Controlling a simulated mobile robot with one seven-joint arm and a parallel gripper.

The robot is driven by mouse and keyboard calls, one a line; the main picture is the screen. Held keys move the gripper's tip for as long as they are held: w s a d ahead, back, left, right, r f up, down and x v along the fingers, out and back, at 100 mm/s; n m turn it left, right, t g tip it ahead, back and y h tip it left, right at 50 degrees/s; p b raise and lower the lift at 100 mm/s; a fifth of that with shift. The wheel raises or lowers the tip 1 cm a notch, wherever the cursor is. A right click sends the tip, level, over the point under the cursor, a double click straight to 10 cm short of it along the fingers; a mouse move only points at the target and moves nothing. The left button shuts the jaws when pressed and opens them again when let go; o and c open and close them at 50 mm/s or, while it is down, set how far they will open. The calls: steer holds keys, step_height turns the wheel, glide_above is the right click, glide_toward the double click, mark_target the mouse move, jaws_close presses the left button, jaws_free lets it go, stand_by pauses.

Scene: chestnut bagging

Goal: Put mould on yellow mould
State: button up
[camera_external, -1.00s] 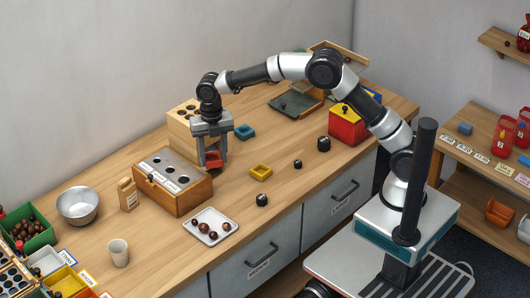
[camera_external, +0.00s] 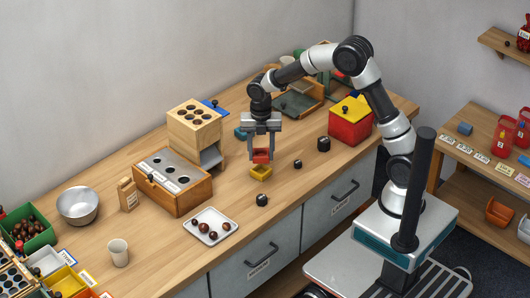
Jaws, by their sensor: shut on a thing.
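A red mould (camera_external: 261,155), a small square frame, is held between the fingers of my gripper (camera_external: 261,154). The gripper points straight down and is shut on it. The yellow mould (camera_external: 260,174), a similar square frame, lies on the wooden worktop directly below the red one in the picture. The red mould's lower edge appears just above the yellow mould; I cannot tell whether they touch. A blue mould (camera_external: 240,133) lies on the worktop behind and left of my gripper, partly hidden by it.
A wooden box with a metal top (camera_external: 172,181) and a taller holed wooden block (camera_external: 194,124) stand to the left. A white tray of chestnuts (camera_external: 210,240) lies in front. Black weights (camera_external: 262,200) stand nearby. A red box with yellow lid (camera_external: 350,127) stands right.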

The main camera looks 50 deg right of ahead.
mark_target(261, 155)
steer(key=shift+f+b, duration=0.4)
steer(key=shift+f, duration=1.55)
steer(key=shift+f, duration=0.2)
steer(key=o, duration=1.1)
steer(key=shift+c, duration=0.2)
